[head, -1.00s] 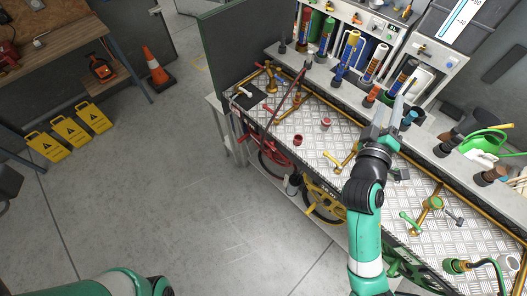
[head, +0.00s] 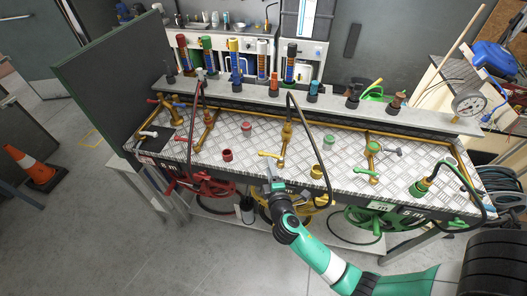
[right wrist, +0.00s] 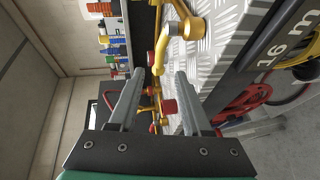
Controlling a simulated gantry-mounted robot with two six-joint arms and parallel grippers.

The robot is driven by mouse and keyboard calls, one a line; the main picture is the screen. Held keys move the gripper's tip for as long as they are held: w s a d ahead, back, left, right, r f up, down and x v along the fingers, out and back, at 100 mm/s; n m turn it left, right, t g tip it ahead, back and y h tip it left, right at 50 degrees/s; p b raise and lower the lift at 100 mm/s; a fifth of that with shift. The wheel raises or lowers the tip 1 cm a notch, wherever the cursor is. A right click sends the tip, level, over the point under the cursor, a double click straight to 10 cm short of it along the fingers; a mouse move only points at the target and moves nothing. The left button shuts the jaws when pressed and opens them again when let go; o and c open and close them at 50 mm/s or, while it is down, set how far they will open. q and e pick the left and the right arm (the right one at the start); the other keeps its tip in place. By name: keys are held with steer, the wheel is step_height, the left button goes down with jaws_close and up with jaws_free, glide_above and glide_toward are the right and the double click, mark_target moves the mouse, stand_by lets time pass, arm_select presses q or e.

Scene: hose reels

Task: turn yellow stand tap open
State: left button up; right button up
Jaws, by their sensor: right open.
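The yellow stand tap is a brass stand with a yellow lever handle (head: 269,154) on the checker-plate bench, at the middle of the head view. In the right wrist view, a yellow-handled brass tap (right wrist: 179,42) shows at the top, just beyond the fingertips. My right gripper (head: 269,170) is at the bench's front edge, close below the yellow handle. It is open, and its two fingers (right wrist: 158,80) hold nothing. I cannot tell whether a finger touches the handle. My left gripper is not in view.
A green tap handle (head: 365,173) stands to the right, and red caps (head: 227,155) lie to the left. A black hose (head: 318,150) arches right of the yellow stand. Red, yellow and green reels hang below; the red one (head: 213,188) is left. Bottles line the back shelf.

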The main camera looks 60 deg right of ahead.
steer(key=b+x, duration=0.2)
steer(key=x, duration=0.8)
steer(key=shift+w+d, duration=0.25)
jaws_close()
stand_by(0.9)
